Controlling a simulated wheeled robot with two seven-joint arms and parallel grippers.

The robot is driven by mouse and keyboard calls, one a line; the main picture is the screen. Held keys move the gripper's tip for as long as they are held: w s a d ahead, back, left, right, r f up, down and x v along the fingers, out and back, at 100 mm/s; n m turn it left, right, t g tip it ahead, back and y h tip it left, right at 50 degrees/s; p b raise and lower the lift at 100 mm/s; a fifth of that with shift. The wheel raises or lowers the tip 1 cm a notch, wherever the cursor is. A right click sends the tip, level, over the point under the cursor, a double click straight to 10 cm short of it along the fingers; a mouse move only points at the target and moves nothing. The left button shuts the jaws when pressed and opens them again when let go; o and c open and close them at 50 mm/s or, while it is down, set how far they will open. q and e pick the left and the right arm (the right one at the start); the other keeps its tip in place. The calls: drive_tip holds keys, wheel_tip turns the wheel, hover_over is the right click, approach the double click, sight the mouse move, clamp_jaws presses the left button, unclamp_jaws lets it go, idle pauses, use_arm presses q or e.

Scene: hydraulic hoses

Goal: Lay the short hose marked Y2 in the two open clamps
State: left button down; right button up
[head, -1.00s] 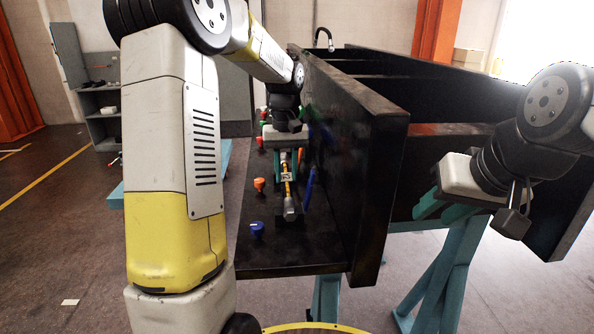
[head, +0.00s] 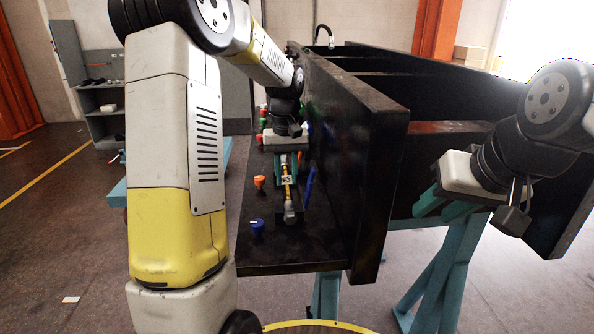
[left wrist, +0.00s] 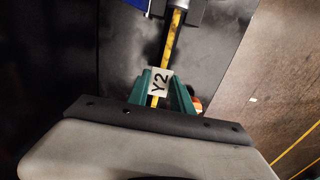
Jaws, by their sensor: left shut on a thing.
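The short yellow hose (head: 285,190) carries a white tag marked Y2 (left wrist: 160,82) and has a grey end fitting (head: 290,212). My left gripper (head: 286,175) is shut on the hose at the tag, above the black bench shelf. In the left wrist view its teal fingers (left wrist: 162,92) flank the tag, and the hose runs up to a grey fitting (left wrist: 181,5). The near fitting appears over a dark holder on the shelf; I cannot tell whether it is seated. The far end and far clamp are hidden by my gripper. My right gripper (head: 443,210) appears open and empty.
A blue cap (head: 257,227) and an orange cap (head: 260,182) stand left of the hose on the shelf (head: 290,256). A blue lever-like piece (head: 309,187) rises to its right. The tall black bench wall (head: 367,180) is close on the right.

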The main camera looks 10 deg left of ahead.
sight(287, 180)
use_arm(q)
drive_tip(key=shift+f, duration=0.75)
drive_tip(key=c, duration=1.1)
unclamp_jaws()
drive_tip(key=shift+o, duration=0.2)
drive_tip(key=shift+r, duration=3.85)
drive_tip(key=s+d+r+m+t+h, duration=0.1)
drive_tip(key=s+r+m+t, duration=0.1)
drive_tip(key=s, duration=1)
drive_tip(key=s+d+r+m+t+h, duration=0.1)
drive_tip(key=s+t, duration=0.3)
drive_tip(key=s, duration=0.8)
drive_tip(key=shift+r+m, duration=0.4)
drive_tip(key=shift+r, duration=0.2)
